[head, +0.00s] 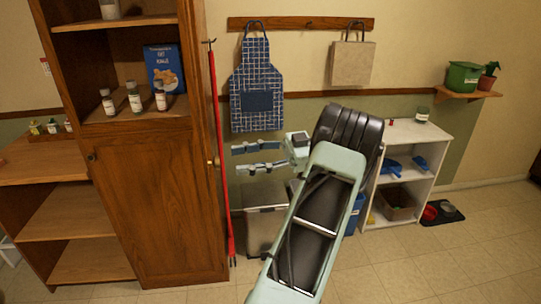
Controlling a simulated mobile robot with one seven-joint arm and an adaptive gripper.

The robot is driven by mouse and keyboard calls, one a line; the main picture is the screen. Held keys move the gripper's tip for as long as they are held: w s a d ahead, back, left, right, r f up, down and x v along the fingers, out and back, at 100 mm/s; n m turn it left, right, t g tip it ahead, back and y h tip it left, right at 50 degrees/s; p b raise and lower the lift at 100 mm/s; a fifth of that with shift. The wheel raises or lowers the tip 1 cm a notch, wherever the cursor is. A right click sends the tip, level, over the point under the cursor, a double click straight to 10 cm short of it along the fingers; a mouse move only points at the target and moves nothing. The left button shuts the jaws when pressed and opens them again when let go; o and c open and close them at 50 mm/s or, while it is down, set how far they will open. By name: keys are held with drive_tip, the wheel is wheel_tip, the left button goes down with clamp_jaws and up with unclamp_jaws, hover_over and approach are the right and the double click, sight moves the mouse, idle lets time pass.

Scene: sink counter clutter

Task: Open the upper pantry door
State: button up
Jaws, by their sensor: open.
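The tall wooden pantry cabinet (212,225) stands at the left in the head view, its top cut off by the frame. Its lower door (155,210) is shut, with a small dark knob (91,157) at its upper left. Above that door the shelves are open to view, and I see no door panel across them. My gripper (236,160) is to the right of the cabinet, its two fingers apart, pointing left and empty. It appears near the red pole, but I cannot tell the depth between them.
Bottles (134,97) and a blue box (164,68) stand on a cabinet shelf. A red pole (213,120) is upright along the cabinet's right side. A blue apron (257,85) and a bag (352,63) hang behind. A white shelf unit (415,135) stands right; floor in front is clear.

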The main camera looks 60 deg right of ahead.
drive_tip(key=v, duration=0.7)
drive_tip(key=shift+s+d, duration=0.2)
drive_tip(key=shift+s, duration=0.05)
idle(0.5)
